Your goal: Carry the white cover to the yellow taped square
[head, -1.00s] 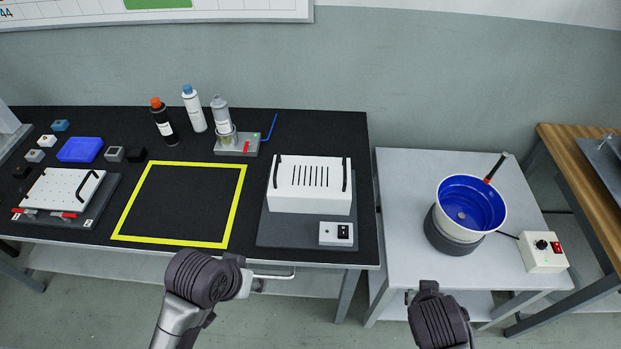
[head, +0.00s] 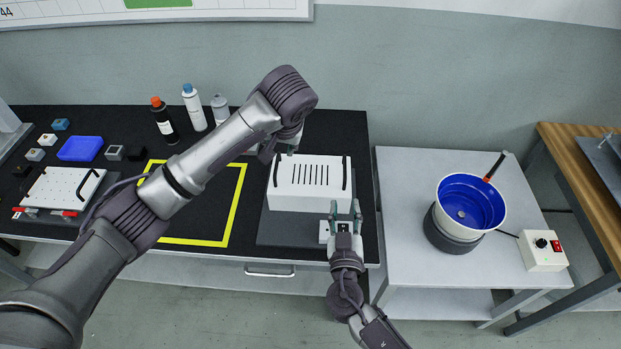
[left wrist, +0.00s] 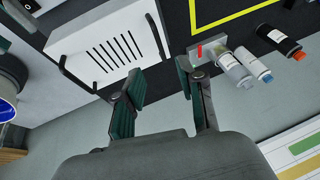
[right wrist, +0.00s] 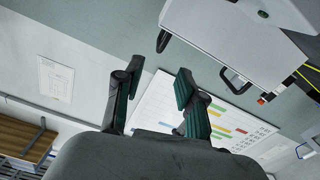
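The white cover (head: 311,181), a box with dark slots on top and a black handle on each side, sits on a dark grey base plate (head: 284,229). The yellow taped square (head: 234,203) lies left of it on the black table, partly hidden by my left arm. My left gripper (head: 282,151) is open at the cover's back left corner, above it. My right gripper (head: 345,210) is open at the cover's front right. The cover also shows in the left wrist view (left wrist: 98,40) and the right wrist view (right wrist: 225,28). Neither gripper touches a handle visibly.
Several bottles (head: 195,110) stand at the table's back, partly behind my left arm. A perforated white plate (head: 62,188) and a blue tray (head: 80,148) are at the left. On the right, a grey side table (head: 400,170) holds a blue bowl (head: 470,203) and a control box (head: 542,252).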

